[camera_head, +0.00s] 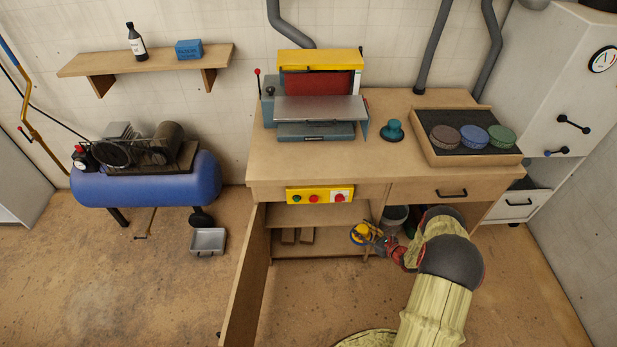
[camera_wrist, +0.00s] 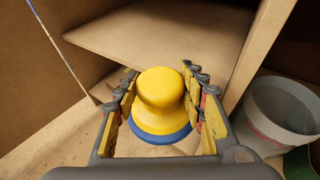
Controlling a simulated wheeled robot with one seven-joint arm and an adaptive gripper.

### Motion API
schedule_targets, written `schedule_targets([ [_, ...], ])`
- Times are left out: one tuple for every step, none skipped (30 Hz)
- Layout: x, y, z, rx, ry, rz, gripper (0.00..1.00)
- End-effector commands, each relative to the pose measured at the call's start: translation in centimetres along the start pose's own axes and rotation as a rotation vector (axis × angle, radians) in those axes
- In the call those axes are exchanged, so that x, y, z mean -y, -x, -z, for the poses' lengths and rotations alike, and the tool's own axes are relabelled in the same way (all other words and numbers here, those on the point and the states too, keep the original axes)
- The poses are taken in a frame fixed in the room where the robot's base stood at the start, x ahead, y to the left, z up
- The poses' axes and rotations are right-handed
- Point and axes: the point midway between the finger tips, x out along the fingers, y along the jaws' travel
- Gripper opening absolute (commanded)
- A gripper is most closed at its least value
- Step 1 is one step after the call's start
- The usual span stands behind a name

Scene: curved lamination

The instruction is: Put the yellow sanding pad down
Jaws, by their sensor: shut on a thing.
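The yellow sanding pad (camera_wrist: 160,95) has a rounded knob on top and a blue rim at its base. In the wrist view it sits between the two fingers of my gripper (camera_wrist: 162,100), which is shut on it. In the head view my gripper (camera_head: 372,238) holds the pad (camera_head: 359,235) in front of the open lower cabinet (camera_head: 320,215) of the workbench. Part of the pad is hidden by the fingers. In the wrist view a cabinet shelf (camera_wrist: 150,35) lies beyond the pad.
A cabinet door (camera_head: 247,275) stands open at left. A grey bucket (camera_wrist: 285,108) is right of the cabinet divider. Brown blocks (camera_head: 298,236) lie inside the cabinet. A tray (camera_head: 430,154) with three coloured discs and a teal knobbed pad (camera_head: 392,131) are on the bench (camera_head: 400,102).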

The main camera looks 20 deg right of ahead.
Motion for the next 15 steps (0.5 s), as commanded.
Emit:
schedule_targets([
  [0.0,-0.1,0.0,0.000,0.000,0.000,0.08],
  [0.0,-0.3,-0.1,0.000,0.000,0.000,0.08],
  [0.0,-0.7,-0.2,0.001,0.001,-0.001,0.08],
  [0.0,-1.1,-0.3,0.001,0.002,-0.001,0.08],
  [0.0,-1.5,-0.5,0.001,0.004,-0.002,0.08],
  [-0.1,-2.4,-0.7,0.001,0.005,-0.003,0.08],
  [-0.1,-3.0,-0.9,0.001,0.004,-0.003,0.08],
  [-0.1,-3.7,-1.1,0.001,0.004,-0.003,0.08],
  [-0.1,-4.7,-1.5,0.002,0.005,-0.004,0.08],
  [-0.1,-5.4,-1.7,0.002,0.005,-0.003,0.08],
  [-0.1,-6.1,-2.0,0.002,0.005,-0.003,0.08],
  [-0.1,-7.0,-2.3,0.001,0.004,-0.003,0.08],
  [-0.1,-7.7,-2.5,0.001,0.004,-0.003,0.08],
  [-0.1,-8.3,-2.8,0.002,0.004,-0.003,0.08],
  [-0.1,-9.2,-3.1,0.002,0.004,-0.002,0.08],
])
